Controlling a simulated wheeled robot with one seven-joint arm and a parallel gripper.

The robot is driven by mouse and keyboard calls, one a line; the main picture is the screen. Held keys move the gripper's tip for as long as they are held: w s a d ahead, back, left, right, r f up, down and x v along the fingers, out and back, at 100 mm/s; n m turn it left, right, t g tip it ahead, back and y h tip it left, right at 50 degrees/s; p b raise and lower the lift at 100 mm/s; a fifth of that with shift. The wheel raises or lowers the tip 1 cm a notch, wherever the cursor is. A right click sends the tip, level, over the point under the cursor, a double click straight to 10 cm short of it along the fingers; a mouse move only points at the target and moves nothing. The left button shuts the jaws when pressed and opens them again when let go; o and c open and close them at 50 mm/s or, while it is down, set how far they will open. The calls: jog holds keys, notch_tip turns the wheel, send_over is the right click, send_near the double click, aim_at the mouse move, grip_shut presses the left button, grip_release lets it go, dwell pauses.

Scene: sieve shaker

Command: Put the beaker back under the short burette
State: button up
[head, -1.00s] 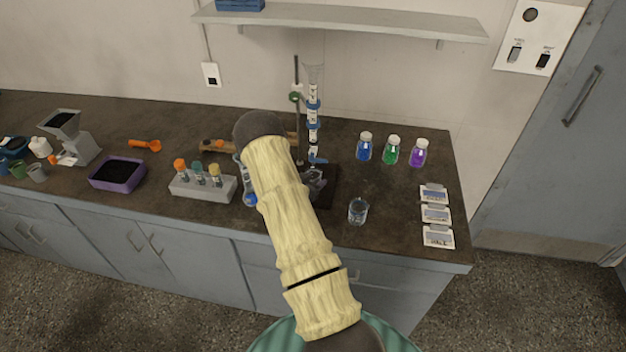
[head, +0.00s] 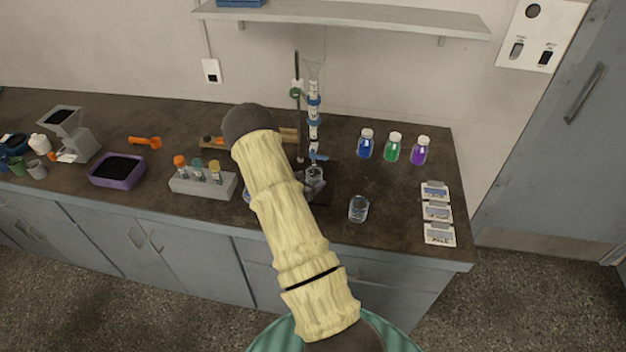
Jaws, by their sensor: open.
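A burette (head: 313,105) with blue bands and a blue tap stands upright on a dark stand in the head view; I cannot tell whether it is the short one. A small glass beaker (head: 315,178) is on the stand's dark base (head: 325,197), below the burette tip, its left side close to my arm's outline. Another clear glass beaker (head: 358,209) stands upright on the counter to the right. My arm crosses the middle of the view, and my gripper is hidden behind it.
Blue (head: 365,145), green (head: 392,148) and purple (head: 420,151) bottles stand right of the burette. A tube rack (head: 202,184) is left of my arm. Labelled cards (head: 437,213) lie near the counter's right end.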

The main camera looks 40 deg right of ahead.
jog(key=b+v, duration=0.1)
jog(key=v, duration=0.8)
jog(key=shift+d+b, duration=0.1)
jog(key=shift+b, duration=0.2)
jog(key=a+r+n+t+y, duration=0.1)
jog(key=a+r+n+y, duration=0.35)
jog(key=a, duration=0.35)
jog(key=a+r+n+t+y, duration=0.2)
jog(key=a+r+n+y, duration=0.15)
jog(key=a+y, duration=0.4)
jog(key=s+a+r+n+g, duration=0.2)
jog(key=s+a+r+n, duration=0.1)
jog(key=s, duration=0.5)
jog(key=s+a+r+n+g, duration=0.2)
jog(key=s+a, duration=0.3)
jog(key=s, duration=0.3)
jog(key=shift+s+r+n+g+y, duration=0.35)
jog(key=shift+r+n+y, duration=0.1)
jog(key=shift+n, duration=0.25)
jog(key=shift+w+a, duration=0.1)
